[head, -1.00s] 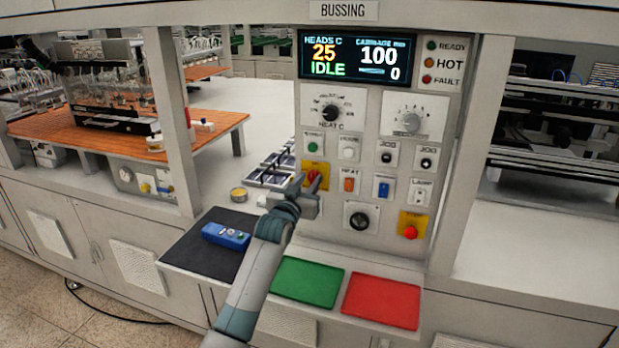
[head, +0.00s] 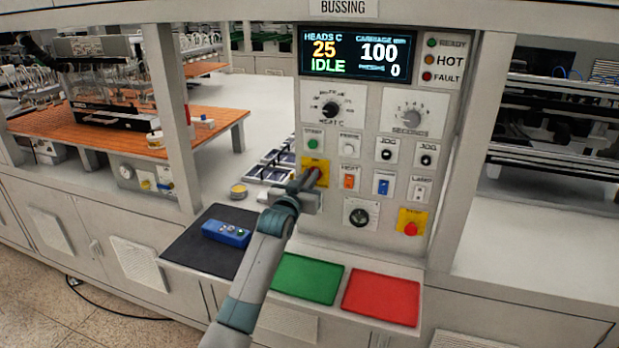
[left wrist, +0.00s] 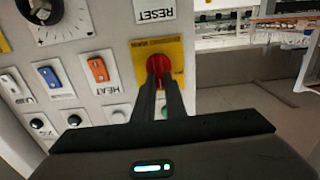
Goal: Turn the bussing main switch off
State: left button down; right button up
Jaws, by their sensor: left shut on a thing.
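The main switch is a red rotary knob (head: 318,172) on a yellow plate (head: 316,163), at the left side of the bussing control panel (head: 335,215). In the left wrist view the red knob (left wrist: 161,66) stands between my two dark fingertips on its yellow plate (left wrist: 178,50). My left gripper (head: 306,181) is shut on this knob. The fingers hide part of the knob, so its exact angle is hard to tell. My right gripper is out of view.
Orange (head: 350,181) and blue (head: 383,186) rockers sit right of the knob. A red stop button (head: 411,229) is lower right. Below lie a green tray (head: 306,279), a red tray (head: 381,297) and a dark mat (head: 200,258) with a blue device (head: 226,234).

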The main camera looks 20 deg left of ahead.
pick_arm(q)
jog(key=shift+n, duration=0.3)
jog(key=shift+a+f+n+p, duration=0.25)
jog(key=shift+n+p, duration=0.3)
jog(key=shift+n, duration=2.3)
jog(key=shift+a+f+n+p, duration=0.3)
jog(key=shift+n+p, duration=0.2)
jog(key=shift+n, duration=2.4)
jog(key=shift+a+f+n+p, duration=0.25)
jog(key=shift+n+p, duration=0.3)
jog(key=shift+n, duration=2.3)
jog(key=c, duration=1.8)
grip_release()
jog(key=shift+f, duration=0.1)
